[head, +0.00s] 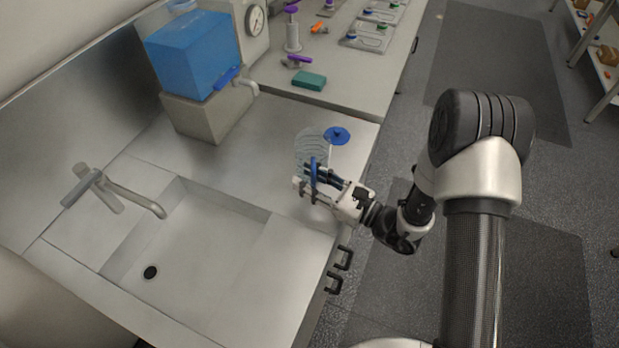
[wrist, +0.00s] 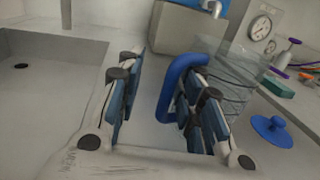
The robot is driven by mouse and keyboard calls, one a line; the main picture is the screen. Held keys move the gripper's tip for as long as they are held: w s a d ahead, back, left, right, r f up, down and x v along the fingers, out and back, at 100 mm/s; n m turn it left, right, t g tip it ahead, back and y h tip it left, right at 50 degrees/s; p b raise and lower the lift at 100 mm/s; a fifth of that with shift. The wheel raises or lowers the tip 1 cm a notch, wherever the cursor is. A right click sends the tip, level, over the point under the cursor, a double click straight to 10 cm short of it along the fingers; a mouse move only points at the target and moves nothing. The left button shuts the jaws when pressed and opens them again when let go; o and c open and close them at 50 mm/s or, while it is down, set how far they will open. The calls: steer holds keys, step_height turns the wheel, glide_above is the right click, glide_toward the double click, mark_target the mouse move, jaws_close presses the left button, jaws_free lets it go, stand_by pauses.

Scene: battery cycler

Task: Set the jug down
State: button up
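The clear jug (head: 311,146) with a blue handle (head: 313,178) appears to stand upright on the steel counter right of the sink. It also shows in the wrist view (wrist: 238,75), partly hidden by a finger. My gripper (head: 309,182) is at the handle on the jug's near side. In the wrist view my gripper (wrist: 160,92) has its two fingers spread wide, with the blue handle (wrist: 172,90) between them. The handle is close to the right finger; whether they touch I cannot tell. A clear gap separates it from the left finger.
A blue round lid (head: 337,135) lies on the counter just right of the jug. A sink (head: 190,245) with a tap (head: 125,195) is to the left. A blue tank (head: 195,55) with a spigot stands behind. A green block (head: 309,81) lies farther back.

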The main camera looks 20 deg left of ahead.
steer(key=shift+d, duration=0.1)
steer(key=v, duration=1.2)
steer(key=shift+r, duration=0.15)
steer(key=s+r+n+g+h, duration=0.6)
steer(key=s+r+n+g, duration=0.3)
steer(key=s+r+n, duration=0.3)
steer(key=s+d+r+n+t+h, duration=0.2)
steer(key=d+h, duration=0.4)
steer(key=d, duration=0.3)
steer(key=s+d+r+n+t+h, duration=0.2)
steer(key=d+r+n+t+h, duration=0.3)
steer(key=d+n+t, duration=0.2)
steer(key=shift+s+d+h, duration=0.4)
steer(key=shift+d, duration=0.45)
steer(key=shift+a, duration=0.15)
